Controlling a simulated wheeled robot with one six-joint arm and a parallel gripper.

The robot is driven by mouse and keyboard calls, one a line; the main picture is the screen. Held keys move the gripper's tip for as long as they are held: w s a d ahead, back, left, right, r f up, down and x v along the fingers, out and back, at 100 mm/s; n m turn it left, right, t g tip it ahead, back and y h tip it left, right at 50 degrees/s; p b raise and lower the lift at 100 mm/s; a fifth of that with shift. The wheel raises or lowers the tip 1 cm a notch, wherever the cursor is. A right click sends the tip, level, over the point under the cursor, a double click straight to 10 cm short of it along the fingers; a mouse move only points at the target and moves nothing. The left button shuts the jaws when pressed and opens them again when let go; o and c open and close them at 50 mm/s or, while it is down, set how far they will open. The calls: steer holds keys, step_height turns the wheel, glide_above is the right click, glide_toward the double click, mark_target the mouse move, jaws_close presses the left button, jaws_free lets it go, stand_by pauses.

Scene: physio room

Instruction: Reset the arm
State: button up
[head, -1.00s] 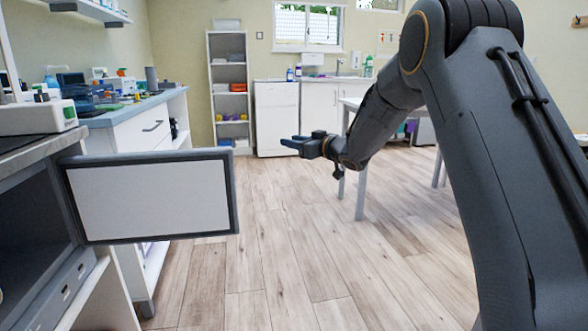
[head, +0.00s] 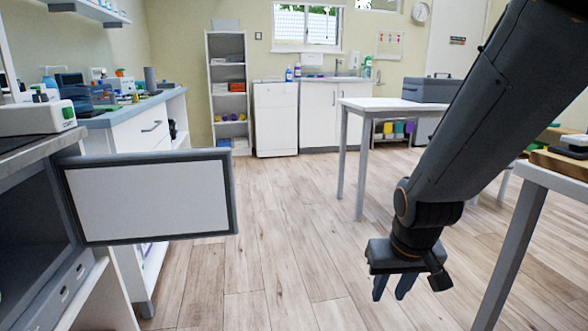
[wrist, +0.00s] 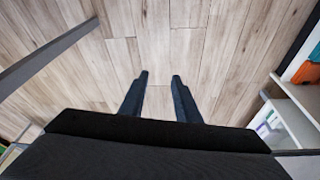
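My gripper (head: 392,287) hangs from my arm at the lower right of the head view and points down at the wooden floor. In the wrist view its two fingers (wrist: 159,95) stand apart with only bare floor between them. It is open and empty, and touches nothing that I can see.
An open cabinet door (head: 150,200) with a white panel juts out at the left. A counter (head: 115,118) with lab items stands behind it. A white table (head: 375,104) bears a dark toolbox (head: 432,89). Another table (head: 560,178) is at the right. The middle floor is clear.

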steer(key=s+a+r+n+g+y, duration=0.1)
steer(key=s+a+r+n+g, duration=0.15)
steer(key=s+a, duration=0.7)
steer(key=s+a+r+n+g+y, duration=0.15)
steer(key=s+a+n, duration=0.25)
steer(key=s+a, duration=0.55)
steer(key=d+r+m+p, duration=0.2)
steer(key=d+r+p, duration=0.4)
steer(key=r+p, duration=0.3)
steer(key=d+r+m+h+p, duration=0.1)
steer(key=d+r+m+p, duration=0.1)
steer(key=d+r+p, duration=0.4)
steer(key=w+d+r+m+h+p, duration=0.1)
steer(key=d+r+p, duration=0.5)
steer(key=r+p, duration=0.6)
steer(key=shift+d+m+t+p, duration=0.35)
steer(key=shift+m+p, duration=0.5)
steer(key=shift+p, duration=1.85)
steer(key=shift+w+r, duration=0.1)
